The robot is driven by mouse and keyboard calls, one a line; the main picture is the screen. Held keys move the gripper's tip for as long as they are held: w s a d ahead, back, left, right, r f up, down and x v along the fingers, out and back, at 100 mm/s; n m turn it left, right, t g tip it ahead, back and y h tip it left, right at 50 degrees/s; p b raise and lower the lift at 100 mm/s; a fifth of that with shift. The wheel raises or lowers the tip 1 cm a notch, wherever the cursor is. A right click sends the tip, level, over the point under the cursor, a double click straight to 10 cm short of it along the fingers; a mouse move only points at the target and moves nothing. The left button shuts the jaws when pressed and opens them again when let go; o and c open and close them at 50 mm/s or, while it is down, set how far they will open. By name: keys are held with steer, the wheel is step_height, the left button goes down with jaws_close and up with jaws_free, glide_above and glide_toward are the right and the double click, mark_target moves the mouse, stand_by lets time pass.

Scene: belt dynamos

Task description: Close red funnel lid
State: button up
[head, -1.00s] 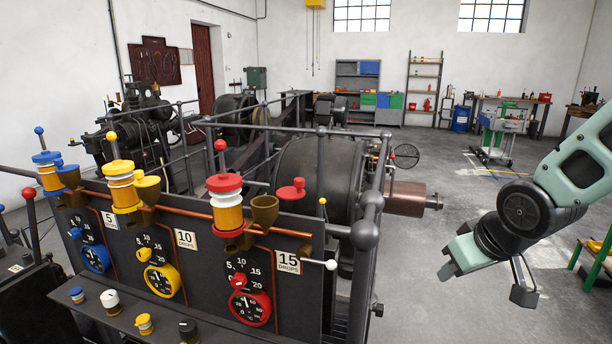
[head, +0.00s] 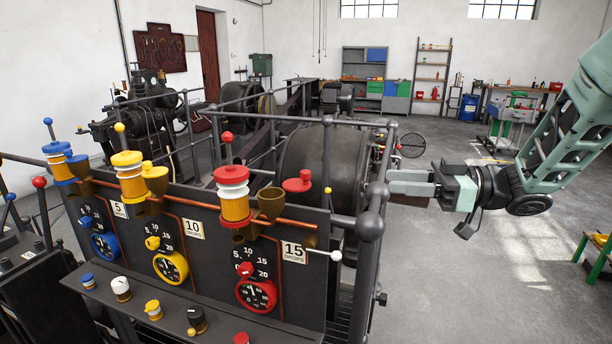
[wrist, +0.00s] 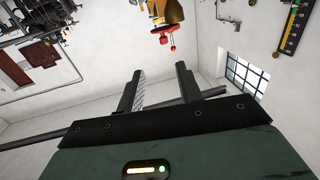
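The red funnel lid (head: 298,181) is swung open, to the right of the brass funnel (head: 271,203) on the red oiler (head: 233,198). In the wrist view the red lid (wrist: 165,34) shows upper middle, beside the funnel (wrist: 173,12). My gripper (head: 392,182) is to the right of the lid, apart from it, with its fingers pointing left. The wrist view shows the gripper (wrist: 157,76) open, with an empty gap between its fingers.
A dark railing with a round knob (head: 370,227) stands between the panel and my arm. A white-tipped lever (head: 336,255) sticks out at the panel's right end. Yellow (head: 127,178) and blue (head: 58,162) oilers stand further left.

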steer(key=p, duration=0.5)
glide_toward(306, 171)
steer(key=a, duration=0.3)
steer(key=w+a, duration=0.1)
steer(key=a, duration=0.2)
steer(key=w+a+f, duration=0.1)
steer(key=a, duration=0.2)
steer(key=shift+a, duration=0.4)
jaws_close()
